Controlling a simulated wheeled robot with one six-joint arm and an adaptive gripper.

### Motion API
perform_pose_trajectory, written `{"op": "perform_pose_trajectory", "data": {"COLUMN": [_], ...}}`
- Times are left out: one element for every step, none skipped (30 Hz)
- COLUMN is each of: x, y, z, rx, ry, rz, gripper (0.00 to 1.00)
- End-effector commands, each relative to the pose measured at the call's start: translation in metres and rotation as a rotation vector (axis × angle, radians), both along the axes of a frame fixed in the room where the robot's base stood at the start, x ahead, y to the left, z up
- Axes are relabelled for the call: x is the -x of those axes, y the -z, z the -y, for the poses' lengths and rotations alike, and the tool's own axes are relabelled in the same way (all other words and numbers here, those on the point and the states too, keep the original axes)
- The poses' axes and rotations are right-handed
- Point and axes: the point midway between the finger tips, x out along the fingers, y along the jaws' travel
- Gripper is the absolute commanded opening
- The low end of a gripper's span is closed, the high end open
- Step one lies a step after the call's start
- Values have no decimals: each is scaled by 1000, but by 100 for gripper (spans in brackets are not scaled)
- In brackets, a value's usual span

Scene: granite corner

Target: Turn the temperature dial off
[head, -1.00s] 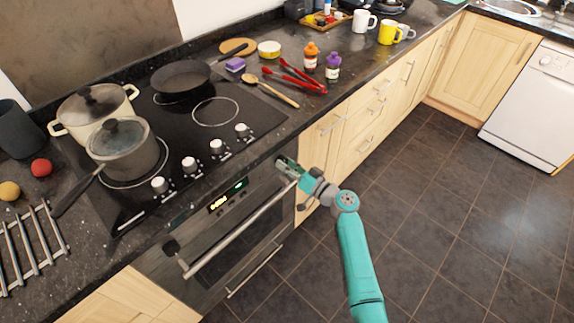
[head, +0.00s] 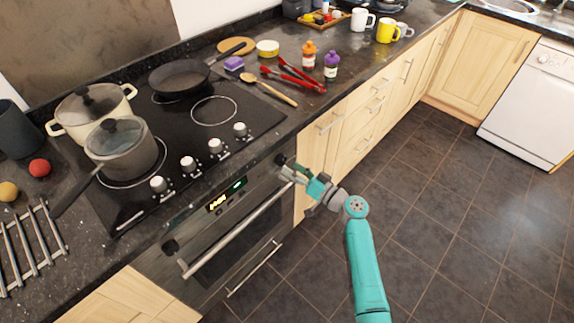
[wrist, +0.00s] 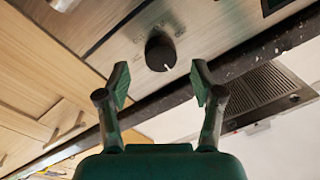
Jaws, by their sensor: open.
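A black round dial (wrist: 160,52) with a white pointer line sits on the oven's metal front panel, with small markings around it. In the wrist view the line points downward and slightly right. In the head view this dial (head: 281,160) is at the panel's right end, partly hidden by my gripper. My gripper (wrist: 160,82) is open and empty, its fingers apart on either side below the dial in the wrist view, not touching it. In the head view my gripper (head: 287,170) is just in front of the panel. A second black dial (head: 170,246) is at the panel's left end.
The oven door handle (head: 238,237) sticks out below the panel. The worktop edge (wrist: 255,62) runs close by the dial. Hob knobs (head: 188,164) and pots (head: 122,150) are above. The floor (head: 440,230) to the right is clear.

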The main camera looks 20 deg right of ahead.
Motion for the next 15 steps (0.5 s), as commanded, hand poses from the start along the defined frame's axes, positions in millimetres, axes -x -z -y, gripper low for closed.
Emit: {"op": "perform_pose_trajectory", "data": {"x": [10, 15, 22, 28, 32, 38, 43, 48, 53, 56, 59, 63, 65, 67, 70], "y": [1, 2, 2, 2, 3, 3, 3, 3, 4, 4, 4, 4, 4, 4, 4], "z": [7, 10, 14, 17, 21, 24, 27, 29, 32, 34, 36, 39, 40, 41, 42], "rx": [0, -1, 0, -1, -1, 0, -1, -1, -1, 0, 0, 0, 0, -1, 0], "ry": [3, 3, 4, 3, 3, 4, 3, 3, 3, 2, 2, 2, 2, 1, -1], "rz": [-1, -1, -1, -1, -1, -2, -1, -1, -1, -1, -1, -1, -1, -1, -1], "gripper": [67, 67, 67, 67, 67, 67, 67, 67, 67, 67, 67, 67, 67, 67, 67]}}
